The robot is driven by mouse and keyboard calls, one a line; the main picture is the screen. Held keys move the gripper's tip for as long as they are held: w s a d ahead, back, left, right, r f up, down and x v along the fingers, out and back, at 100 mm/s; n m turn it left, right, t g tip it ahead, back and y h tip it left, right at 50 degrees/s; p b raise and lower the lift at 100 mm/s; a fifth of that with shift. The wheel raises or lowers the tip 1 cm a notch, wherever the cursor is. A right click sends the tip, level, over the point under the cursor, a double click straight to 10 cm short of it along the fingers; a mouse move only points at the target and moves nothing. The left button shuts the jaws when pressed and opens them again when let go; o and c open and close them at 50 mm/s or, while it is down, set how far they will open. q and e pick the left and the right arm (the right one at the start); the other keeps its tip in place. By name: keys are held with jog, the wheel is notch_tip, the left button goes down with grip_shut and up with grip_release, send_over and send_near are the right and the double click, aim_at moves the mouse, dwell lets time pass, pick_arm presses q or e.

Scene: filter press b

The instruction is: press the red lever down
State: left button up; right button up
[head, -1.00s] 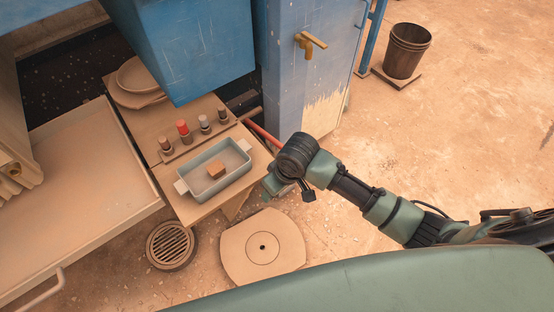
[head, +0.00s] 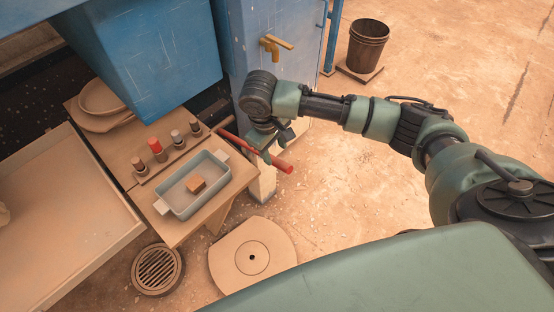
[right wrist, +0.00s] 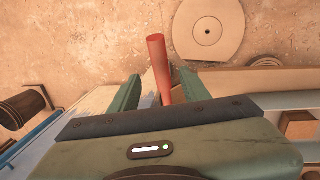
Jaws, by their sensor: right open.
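The red lever (head: 272,162) sticks out beside the small table and the blue cabinet in the head view, its rounded end toward the lower right. In the right wrist view the lever (right wrist: 158,62) runs between the two green fingers. My right gripper (head: 270,148) is at the lever in the head view, and in the right wrist view my right gripper (right wrist: 156,84) is open with a finger on each side of it. A gap shows between the lever and the right finger; contact cannot be told. The lever's base is hidden. My left gripper is not in view.
A small wooden table (head: 191,222) bears a tray (head: 183,208) with an orange block (head: 195,184) and several capped bottles. A blue cabinet (head: 232,35) stands behind. A floor drain (head: 157,270), a round-cornered plate (head: 272,238) and a bucket (head: 369,45) are on the floor.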

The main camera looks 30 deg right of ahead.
aim_at(277, 160)
jog(key=f, duration=0.4)
jog(key=d+f, duration=0.1)
jog(key=f, duration=0.1)
jog(key=shift+w+f, duration=0.2)
jog(key=shift+w, duration=0.05)
grip_shut()
dwell(1.2)
